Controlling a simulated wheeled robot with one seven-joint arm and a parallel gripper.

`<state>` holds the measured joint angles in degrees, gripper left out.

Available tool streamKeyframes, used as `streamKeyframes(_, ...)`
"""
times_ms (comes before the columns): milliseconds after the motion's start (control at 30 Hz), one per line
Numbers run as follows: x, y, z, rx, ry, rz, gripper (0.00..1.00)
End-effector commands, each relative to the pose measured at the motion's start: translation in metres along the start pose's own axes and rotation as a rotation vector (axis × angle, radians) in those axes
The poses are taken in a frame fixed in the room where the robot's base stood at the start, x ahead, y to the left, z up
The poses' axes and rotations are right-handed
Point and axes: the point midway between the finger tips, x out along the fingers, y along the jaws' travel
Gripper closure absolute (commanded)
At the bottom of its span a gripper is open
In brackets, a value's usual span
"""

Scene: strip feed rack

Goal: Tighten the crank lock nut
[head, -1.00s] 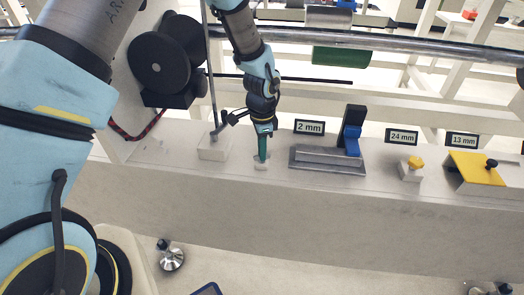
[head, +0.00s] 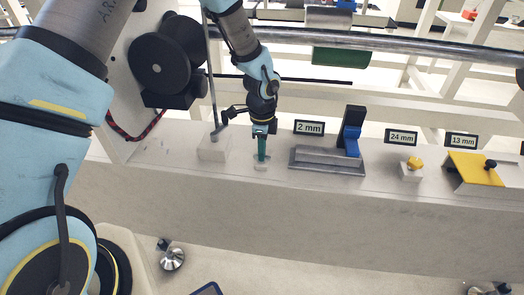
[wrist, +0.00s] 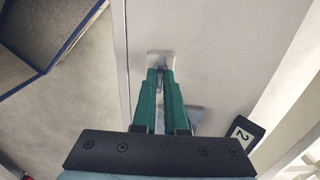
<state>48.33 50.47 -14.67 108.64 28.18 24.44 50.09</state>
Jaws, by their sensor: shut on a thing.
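My gripper (head: 261,161) points down with its green fingers at a small pale mount (head: 261,168) on the long light ledge. In the wrist view the fingertips (wrist: 160,72) are close together over a light square plate (wrist: 151,58). They are shut on a small grey part between them, which I take to be the crank lock nut. The fingers hide most of it, so its shape and how tightly it sits cannot be seen. A grey crank-like rod (head: 214,110) stands on a white block (head: 213,149) just left of my gripper.
Right of my gripper, a grey tray (head: 326,168) with a blue-and-black clamp (head: 352,134) stands by a "2 mm" sign (head: 309,128). Further right are a yellow knob (head: 415,162) and a yellow plate (head: 474,168). Black reels (head: 160,62) stand at upper left.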

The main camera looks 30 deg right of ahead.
Motion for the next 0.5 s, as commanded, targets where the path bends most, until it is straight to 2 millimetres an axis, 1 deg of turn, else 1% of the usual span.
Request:
streamKeyframes(200, -0.0002, -0.0003, 0.0003, 0.0, 0.0, -0.001, 1.0)
streamKeyframes(233, -0.0002, -0.0003, 0.0003, 0.0, 0.0, -0.001, 0.87)
streamKeyframes(467, -0.0001, -0.0002, 0.0002, -0.001, 0.0, 0.0, 0.61)
streamKeyframes(500, -0.0001, -0.0002, 0.0001, -0.001, 0.0, 0.0, 0.6)
